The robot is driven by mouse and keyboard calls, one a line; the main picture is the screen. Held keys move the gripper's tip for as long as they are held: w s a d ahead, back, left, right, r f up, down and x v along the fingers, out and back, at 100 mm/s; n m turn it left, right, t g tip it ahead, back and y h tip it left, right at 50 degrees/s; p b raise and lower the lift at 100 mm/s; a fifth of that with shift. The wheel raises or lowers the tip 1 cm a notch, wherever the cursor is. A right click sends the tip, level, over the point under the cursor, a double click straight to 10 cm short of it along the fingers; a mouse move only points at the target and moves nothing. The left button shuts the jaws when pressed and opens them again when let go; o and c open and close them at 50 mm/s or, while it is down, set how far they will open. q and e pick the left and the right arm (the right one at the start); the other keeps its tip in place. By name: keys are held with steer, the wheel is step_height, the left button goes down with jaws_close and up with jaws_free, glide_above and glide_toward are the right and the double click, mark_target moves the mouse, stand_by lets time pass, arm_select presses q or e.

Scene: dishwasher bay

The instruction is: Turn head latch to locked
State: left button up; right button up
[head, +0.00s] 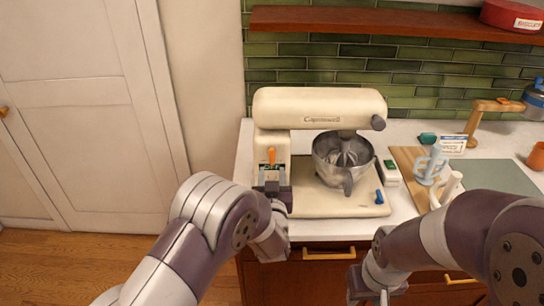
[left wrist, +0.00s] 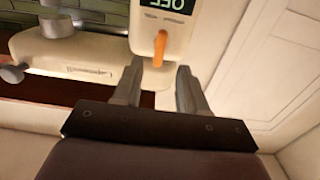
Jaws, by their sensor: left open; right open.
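The cream stand mixer (head: 320,108) stands on the white counter with its head down over a steel bowl (head: 334,150). An orange lever (head: 271,155) sits on the left side of its column; in the left wrist view the lever (left wrist: 160,45) hangs beside a dark label reading "OFF" (left wrist: 168,5), seen upside down. A small blue lever (head: 380,197) is on the base's right. Which part is the head latch, I cannot tell. My left gripper (head: 272,190) is open just short of the orange lever, its fingertips (left wrist: 160,72) either side of it. My right gripper (head: 370,290) is open and empty, low before the counter.
A wooden board (head: 408,165) with pale mixer attachments (head: 430,165) lies right of the mixer. A wooden shelf (head: 400,22) runs above the green tiles. A white door (head: 75,110) is on the left. Drawers with brass handles (head: 328,254) are below the counter.

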mark_target(272, 157)
arm_select(q)
steer(key=w, duration=0.1)
steer(key=w+r+p, duration=0.1)
steer(key=w, duration=0.1)
steer(key=shift+w, duration=0.1)
steer(key=w, duration=0.4)
steer(key=shift+f+p, duration=0.35)
steer(key=shift+p, duration=0.05)
steer(key=shift+s+r, duration=0.1)
steer(key=shift+s, duration=0.15)
jaws_close()
arm_select(e)
steer(key=r, duration=0.1)
steer(key=s+r, duration=0.1)
steer(key=shift+r, duration=0.4)
